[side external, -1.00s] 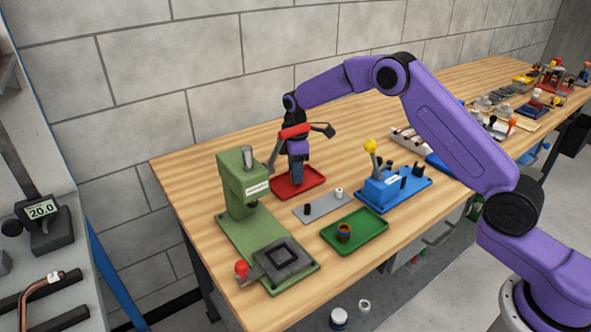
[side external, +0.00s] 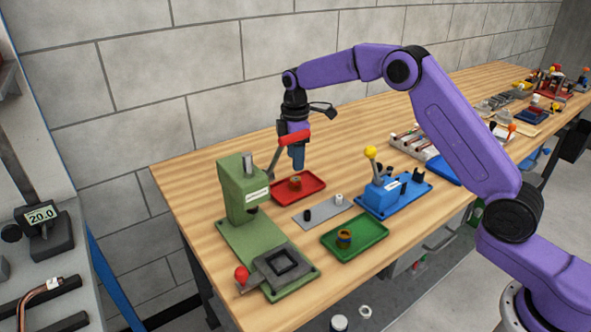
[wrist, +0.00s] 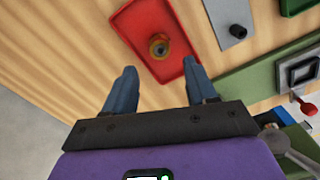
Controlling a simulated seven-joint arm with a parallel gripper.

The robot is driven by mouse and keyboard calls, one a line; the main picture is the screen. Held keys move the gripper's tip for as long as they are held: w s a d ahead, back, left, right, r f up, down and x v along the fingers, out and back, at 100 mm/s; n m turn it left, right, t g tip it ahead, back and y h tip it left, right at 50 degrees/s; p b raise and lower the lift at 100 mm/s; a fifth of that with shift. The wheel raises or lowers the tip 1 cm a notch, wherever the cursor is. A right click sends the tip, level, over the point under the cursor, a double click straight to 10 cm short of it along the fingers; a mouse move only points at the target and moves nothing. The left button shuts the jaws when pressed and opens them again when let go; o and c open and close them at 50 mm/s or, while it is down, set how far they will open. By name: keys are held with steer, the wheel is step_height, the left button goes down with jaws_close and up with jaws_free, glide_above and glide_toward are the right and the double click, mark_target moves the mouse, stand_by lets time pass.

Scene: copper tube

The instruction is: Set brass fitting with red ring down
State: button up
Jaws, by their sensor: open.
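The brass fitting with the red ring (side external: 295,183) stands in the red tray (side external: 315,186). It also shows in the wrist view (wrist: 160,47), near the middle of the red tray, apart from the fingers; its ring is hard to make out. My gripper (side external: 298,167) is above the red tray, over the fitting. In the wrist view my gripper (wrist: 161,70) has its two blue fingers wide apart with nothing between them.
A green press (side external: 240,190) stands left of the red tray, its lever near my gripper. A grey plate (side external: 323,210) with two small pegs, a green tray (side external: 365,245) holding another brass fitting (side external: 344,239), and a blue lever fixture (side external: 385,192) stand in front and right.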

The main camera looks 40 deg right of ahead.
steer(key=shift+r, duration=2.6)
steer(key=s+a+r+m+t+y, duration=0.1)
steer(key=s+a+r+y, duration=0.1)
steer(key=s+a+r, duration=0.4)
steer(key=s+a+r+t+y, duration=0.15)
steer(key=s+r, duration=0.25)
steer(key=r, duration=0.5)
steer(key=s+r+n+y, duration=0.1)
steer(key=s+r+n, duration=0.1)
steer(key=s, duration=0.8)
steer(key=s+r+n+y, duration=0.1)
steer(key=s+r+y, duration=0.1)
steer(key=s, duration=0.8)
steer(key=s+d+f+m+g+h, duration=0.1)
steer(key=s+d+f+h, duration=0.2)
steer(key=s+d+f, duration=0.2)
steer(key=s+d+f+m+g+h, duration=0.1)
steer(key=s+d+f, duration=0.4)
steer(key=s+f, duration=0.5)
step_height(320, 180, down, 4)
steer(key=shift+d+r+m+h, duration=0.1)
steer(key=shift+d+m+h, duration=0.35)
steer(key=shift+h, duration=0.6)
